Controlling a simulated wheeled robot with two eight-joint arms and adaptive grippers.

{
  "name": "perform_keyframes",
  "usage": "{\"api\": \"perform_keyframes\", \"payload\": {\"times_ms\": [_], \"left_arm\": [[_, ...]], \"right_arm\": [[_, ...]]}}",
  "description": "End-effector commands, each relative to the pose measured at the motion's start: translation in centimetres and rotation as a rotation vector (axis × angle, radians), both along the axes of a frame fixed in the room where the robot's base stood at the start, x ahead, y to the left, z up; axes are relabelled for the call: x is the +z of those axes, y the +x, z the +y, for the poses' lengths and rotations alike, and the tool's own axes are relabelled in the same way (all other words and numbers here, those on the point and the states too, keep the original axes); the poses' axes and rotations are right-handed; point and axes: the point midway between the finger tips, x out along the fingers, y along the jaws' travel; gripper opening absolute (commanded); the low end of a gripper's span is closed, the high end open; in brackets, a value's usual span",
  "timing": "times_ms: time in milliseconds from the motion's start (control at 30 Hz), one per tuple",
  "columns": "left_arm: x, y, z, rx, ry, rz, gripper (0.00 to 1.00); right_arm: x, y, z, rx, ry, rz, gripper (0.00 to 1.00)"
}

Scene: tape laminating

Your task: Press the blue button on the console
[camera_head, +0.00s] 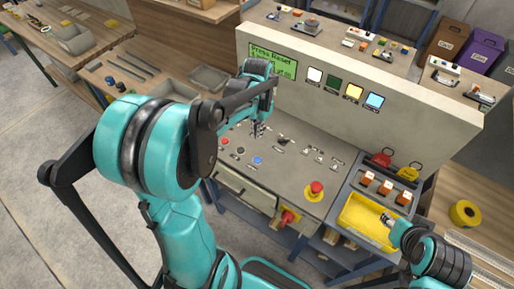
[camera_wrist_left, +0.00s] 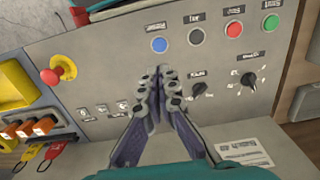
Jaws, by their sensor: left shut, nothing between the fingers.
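The blue button (camera_head: 257,160) sits on the console's (camera_head: 277,185) sloped panel, near its front left part. It also shows in the left wrist view (camera_wrist_left: 159,44), at the end of a row of round buttons. My left gripper (camera_head: 258,130) is shut and empty over the panel. In the left wrist view its fingertips (camera_wrist_left: 160,72) point at the panel just short of the blue button in the picture; I see no contact. My right gripper (camera_head: 388,220) is over the yellow tray (camera_head: 352,222); its finger state is unclear.
Black (camera_wrist_left: 196,36), red (camera_wrist_left: 234,28) and green (camera_wrist_left: 271,21) buttons line up beside the blue one. Two rotary knobs (camera_wrist_left: 198,89) and small toggle switches (camera_wrist_left: 101,110) are near the fingers. A red emergency stop (camera_head: 316,188) stands up at right. A green screen (camera_head: 272,60) begins "Press Reset".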

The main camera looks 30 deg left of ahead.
Motion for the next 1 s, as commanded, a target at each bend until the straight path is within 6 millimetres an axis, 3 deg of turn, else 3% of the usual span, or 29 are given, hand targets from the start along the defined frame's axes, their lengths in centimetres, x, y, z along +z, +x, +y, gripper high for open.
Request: {"api": "perform_keyframes", "payload": {"times_ms": [600, 800, 1000], "left_arm": [[-11.5, 0.0, 0.0, 0.0, 0.0, -0.001, 0.0], [-13.3, 0.0, 0.0, 0.0, 0.0, -0.001, 0.0], [-13.7, 0.0, 0.0, 0.0, 0.0, -0.001, 0.0]], "right_arm": [[-3.3, 0.0, 0.0, 0.0, 0.0, 0.0, 0.4], [-3.8, 0.0, 0.0, 0.0, 0.0, 0.0, 0.4], [-3.8, 0.0, 0.0, 0.0, 0.0, 0.0, 0.4]]}}
